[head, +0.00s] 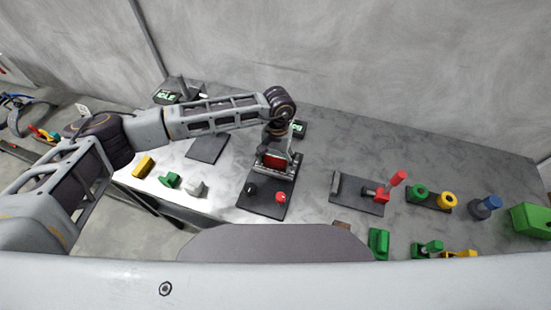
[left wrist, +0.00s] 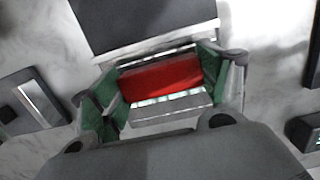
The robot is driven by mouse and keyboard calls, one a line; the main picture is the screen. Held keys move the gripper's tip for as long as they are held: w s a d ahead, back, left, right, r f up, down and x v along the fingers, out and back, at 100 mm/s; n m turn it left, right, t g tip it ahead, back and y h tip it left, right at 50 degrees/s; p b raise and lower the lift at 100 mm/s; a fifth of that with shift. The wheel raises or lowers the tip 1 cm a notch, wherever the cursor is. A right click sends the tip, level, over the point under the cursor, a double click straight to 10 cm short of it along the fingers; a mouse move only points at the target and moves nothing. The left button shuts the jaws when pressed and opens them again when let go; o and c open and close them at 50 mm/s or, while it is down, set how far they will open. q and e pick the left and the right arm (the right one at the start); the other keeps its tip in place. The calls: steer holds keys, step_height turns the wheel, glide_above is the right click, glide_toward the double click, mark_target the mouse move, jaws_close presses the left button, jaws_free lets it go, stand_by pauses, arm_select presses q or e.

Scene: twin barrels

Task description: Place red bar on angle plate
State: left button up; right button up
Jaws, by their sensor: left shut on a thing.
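My left gripper (left wrist: 160,85) is shut on the red bar (left wrist: 162,76), which lies crosswise between its green-padded fingers. In the head view the left gripper (head: 276,157) reaches down with the red bar (head: 273,162) over the far end of a dark base (head: 262,205). A grey metal piece (left wrist: 172,110), which looks like the angle plate, shows close beside the bar in the left wrist view. I cannot tell whether bar and metal touch. The gripper partly hides this piece in the head view. My right gripper is not in view.
The dark base carries a black knob (head: 251,189) and a red knob (head: 281,197). To the right stands a fixture with a red handle (head: 398,178), then green and yellow rings (head: 448,200). Yellow, green and grey blocks (head: 195,188) sit left. A dark flat plate (head: 207,149) lies behind them.

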arm_select(q)
steer(key=shift+f, duration=0.15)
stand_by(0.3)
steer(key=o, duration=1.3)
steer(key=shift+o, duration=1.4)
